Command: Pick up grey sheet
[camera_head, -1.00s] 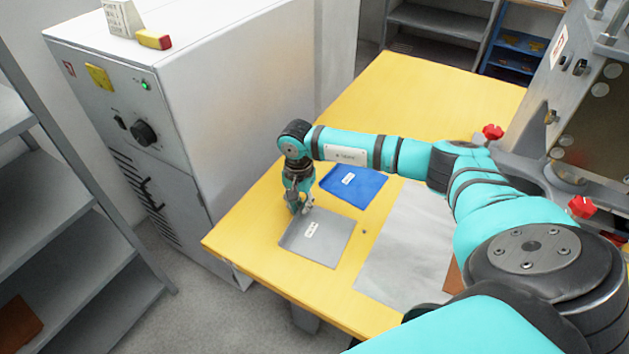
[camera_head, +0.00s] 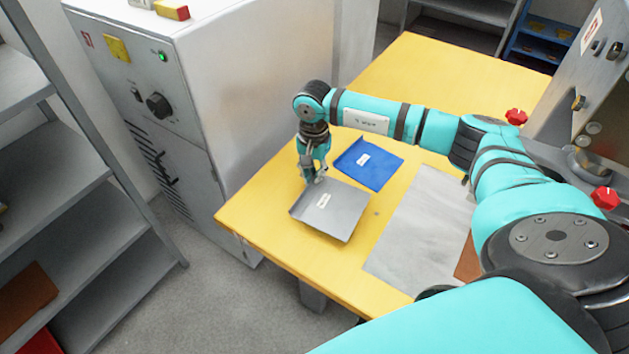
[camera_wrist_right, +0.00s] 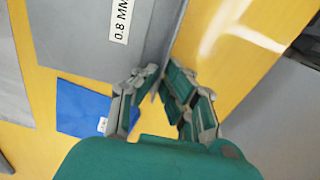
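The grey sheet (camera_head: 335,212), with a small white label, is at the near left part of the yellow table, tilted and seemingly a little above the top. My right gripper (camera_head: 315,178) is at its far left edge. In the right wrist view the grey sheet (camera_wrist_right: 75,45) shows large, with the label "0.8 MM". There the fingers of my right gripper (camera_wrist_right: 160,78) are close together on either side of its edge and appear shut on it. The exact contact is partly hidden. My left gripper is not in view.
A blue sheet (camera_head: 368,164) lies just behind the grey one. A larger pale sheet (camera_head: 425,235) lies to the right, under my arm. A white cabinet (camera_head: 235,110) stands left of the yellow table (camera_head: 440,75). A machine with red knobs (camera_head: 605,198) is at the right.

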